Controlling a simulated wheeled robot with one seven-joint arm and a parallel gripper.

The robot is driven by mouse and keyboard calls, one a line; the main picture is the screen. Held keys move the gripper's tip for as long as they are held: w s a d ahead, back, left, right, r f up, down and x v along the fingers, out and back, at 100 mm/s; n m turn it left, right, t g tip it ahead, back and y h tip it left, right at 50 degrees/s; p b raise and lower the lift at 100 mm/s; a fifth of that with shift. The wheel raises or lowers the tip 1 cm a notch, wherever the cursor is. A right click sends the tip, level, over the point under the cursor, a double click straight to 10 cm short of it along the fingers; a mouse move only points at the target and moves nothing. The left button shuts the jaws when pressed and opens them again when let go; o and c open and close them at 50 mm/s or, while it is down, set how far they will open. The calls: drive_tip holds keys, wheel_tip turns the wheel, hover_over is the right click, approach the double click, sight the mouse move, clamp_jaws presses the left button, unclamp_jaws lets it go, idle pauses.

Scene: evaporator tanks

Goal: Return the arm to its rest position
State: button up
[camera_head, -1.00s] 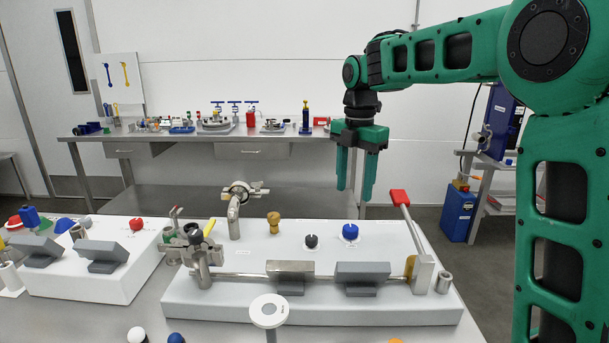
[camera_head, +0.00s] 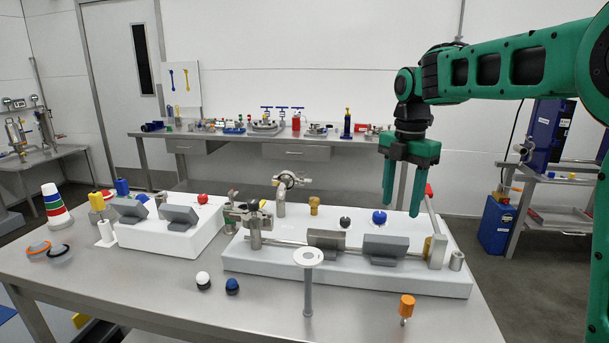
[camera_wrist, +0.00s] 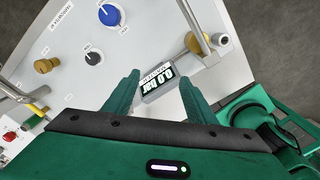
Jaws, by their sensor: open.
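My green arm reaches in from the right in the head view. My gripper (camera_head: 402,208) points down with its two fingers apart and nothing between them. It hangs over the right part of the white panel block (camera_head: 345,277), near the red-handled lever (camera_head: 437,222). In the wrist view my gripper (camera_wrist: 162,90) also shows open and empty, above a grey display box reading "0.0 bar" (camera_wrist: 163,80). A blue knob (camera_wrist: 109,14) and a black knob (camera_wrist: 92,57) lie left of the fingers there. The lower part of the lever is partly visible behind the fingers.
A second white block (camera_head: 150,238) with grey displays stands to the left. A round white disc on a post (camera_head: 308,257) and an orange knob (camera_head: 407,305) are at the front. A back bench (camera_head: 260,150) carries several tools. A blue canister (camera_head: 496,223) stands at the right.

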drive_tip(key=s+d+f+m, duration=0.4)
drive_tip(key=s+d+m, duration=0.9)
drive_tip(key=s+m, duration=0.2)
drive_tip(key=s+d+f+m, duration=0.2)
drive_tip(key=s+f+m, duration=0.2)
drive_tip(key=s+m, duration=0.4)
drive_tip(key=s+d+f+m, duration=0.3)
drive_tip(key=s+f+m, duration=0.2)
drive_tip(key=s+m, duration=0.3)
drive_tip(key=s, duration=0.4)
drive_tip(key=shift+s, duration=0.35)
drive_tip(key=shift+f, duration=0.1)
drive_tip(key=shift+w+f, duration=0.25)
drive_tip(key=shift+w, duration=0.4)
